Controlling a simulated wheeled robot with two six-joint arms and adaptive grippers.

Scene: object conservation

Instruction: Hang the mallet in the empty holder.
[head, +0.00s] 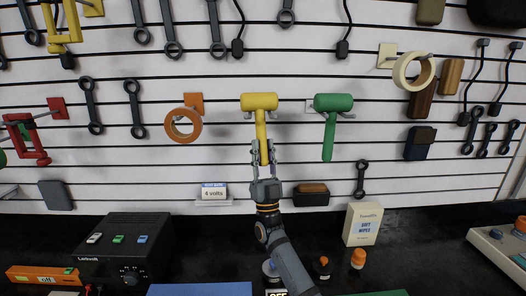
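A yellow mallet (260,101) is upright at the slatted wall, its head on top and its handle pointing down. Small grey holder prongs show just under both ends of its head; I cannot tell whether the head rests on them. My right gripper (263,153) is at the lower handle from below, with a finger on each side, and looks shut on it. A green mallet (333,103) hangs on a similar holder just to the right, at about the same height. My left gripper is not in view.
An orange tape roll (183,125) hangs left of the yellow mallet. A cream tape roll (414,70) hangs at upper right. Several wrenches hang around. Below, the dark bench holds a black power supply (122,250), a wipes box (363,224) and small bottles.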

